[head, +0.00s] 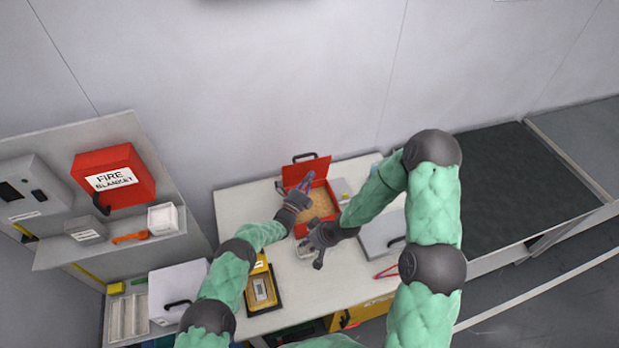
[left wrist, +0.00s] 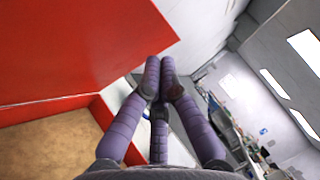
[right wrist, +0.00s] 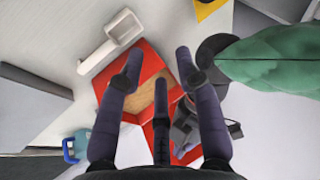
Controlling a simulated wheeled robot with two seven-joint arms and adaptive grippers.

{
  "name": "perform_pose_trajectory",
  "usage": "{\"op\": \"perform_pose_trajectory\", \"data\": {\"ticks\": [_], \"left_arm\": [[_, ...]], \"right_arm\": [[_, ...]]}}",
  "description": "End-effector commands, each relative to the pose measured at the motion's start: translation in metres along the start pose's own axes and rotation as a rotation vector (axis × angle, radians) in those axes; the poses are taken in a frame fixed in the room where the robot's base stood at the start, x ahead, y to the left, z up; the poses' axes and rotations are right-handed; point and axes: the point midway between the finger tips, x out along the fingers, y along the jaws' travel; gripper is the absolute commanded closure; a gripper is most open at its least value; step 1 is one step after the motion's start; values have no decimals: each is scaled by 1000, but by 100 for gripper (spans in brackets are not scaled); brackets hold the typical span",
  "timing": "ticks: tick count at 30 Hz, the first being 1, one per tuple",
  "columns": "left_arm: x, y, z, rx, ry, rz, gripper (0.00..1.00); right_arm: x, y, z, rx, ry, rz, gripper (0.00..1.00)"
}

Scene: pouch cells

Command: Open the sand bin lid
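The sand bin (head: 331,189) is a red box on the bench, with tan sand (head: 318,205) showing inside. Its red lid (head: 318,164) stands raised at the back; a black handle (head: 303,156) shows at its far edge. In the left wrist view the lid (left wrist: 75,45) is a large red panel left of my fingers. My left gripper (head: 309,178) is at the lid's open side, its fingertips together and nothing seen between them. My right gripper (head: 316,258) is in front of the bin; the right wrist view (right wrist: 158,68) shows its fingers spread and empty, with the bin (right wrist: 148,62) beyond.
A white scoop (right wrist: 112,46) lies by the bin. A yellow and black case (head: 262,292) sits at the bench front, and a grey box (head: 383,232) stands right of the bin. A red fire blanket box (head: 113,173) is at the left. A dark surface (head: 520,185) at right is clear.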

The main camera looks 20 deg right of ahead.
Motion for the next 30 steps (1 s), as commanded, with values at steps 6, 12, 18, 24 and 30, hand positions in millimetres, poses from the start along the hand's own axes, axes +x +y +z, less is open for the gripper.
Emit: {"op": "perform_pose_trajectory", "data": {"ticks": [6, 12, 18, 24, 30], "left_arm": [[0, 0, 0, 0, 0, 0, 100], [0, 0, 0, 0, 0, 0, 100], [1, 0, 1, -2, 0, 2, 100], [6, -1, 7, -35, 1, 35, 100], [10, -2, 10, -59, 1, 59, 100]], "right_arm": [[5, -37, 98, 191, -140, -9, 65], [-4, -54, 162, 307, -240, 31, 65], [-11, -58, 189, 353, -285, 59, 65], [-4, -55, 195, 358, -290, 63, 65], [-1, -54, 196, 357, -289, 62, 65]]}}
